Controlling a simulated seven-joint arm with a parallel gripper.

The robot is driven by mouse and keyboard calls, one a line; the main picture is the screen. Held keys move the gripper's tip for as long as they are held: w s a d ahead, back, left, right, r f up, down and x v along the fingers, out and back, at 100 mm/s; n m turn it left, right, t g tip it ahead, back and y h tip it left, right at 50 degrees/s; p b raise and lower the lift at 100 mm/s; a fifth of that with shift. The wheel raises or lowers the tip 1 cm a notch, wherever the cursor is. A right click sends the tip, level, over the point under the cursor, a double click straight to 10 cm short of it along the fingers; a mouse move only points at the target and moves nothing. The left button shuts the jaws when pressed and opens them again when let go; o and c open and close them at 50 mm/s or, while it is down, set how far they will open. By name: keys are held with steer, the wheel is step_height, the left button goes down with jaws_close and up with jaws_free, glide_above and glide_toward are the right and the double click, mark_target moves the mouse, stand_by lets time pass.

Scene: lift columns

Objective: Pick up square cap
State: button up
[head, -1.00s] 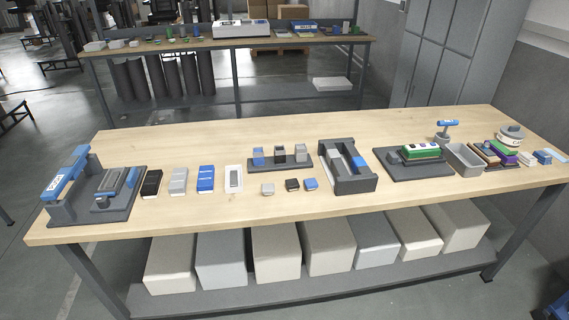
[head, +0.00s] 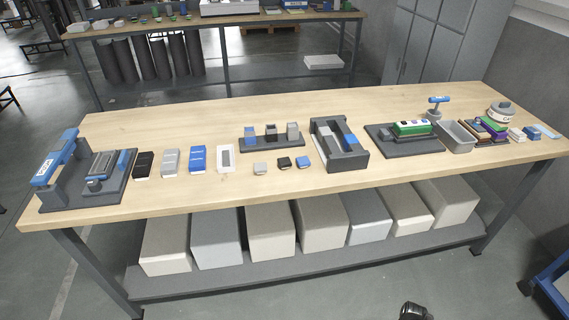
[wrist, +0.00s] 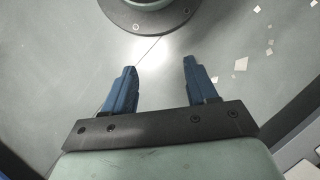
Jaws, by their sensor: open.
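Three small block-like pieces stand in a row near the table's front middle in the head view: a light grey one (head: 260,168), a black one (head: 284,163) and a blue one (head: 303,162). They look like caps, but I cannot tell which is the square cap. My gripper (wrist: 160,68) shows in the wrist view with two blue fingers spread apart and nothing between them. The wrist view shows no table objects, so my gripper is away from the caps.
Behind the caps is a dark rack (head: 272,144) with blue, black and grey pieces. A dark slotted fixture (head: 352,160) stands to their right, a white framed piece (head: 226,158) to their left. Bare wood (head: 240,196) lies in front. A grey bin (head: 455,137) is further right.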

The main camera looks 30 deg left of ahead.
steer(key=w+a+r+n, duration=0.2)
steer(key=w+a+r, duration=0.6)
steer(key=w+a, duration=0.2)
step_height(320, 180, up, 48)
steer(key=n+t, duration=0.6)
glide_above(284, 161)
step_height(284, 161, down, 14)
steer(key=shift+w+r, duration=0.1)
steer(key=shift+r, duration=0.1)
steer(key=shift+c, duration=0.2)
steer(key=c, duration=0.8)
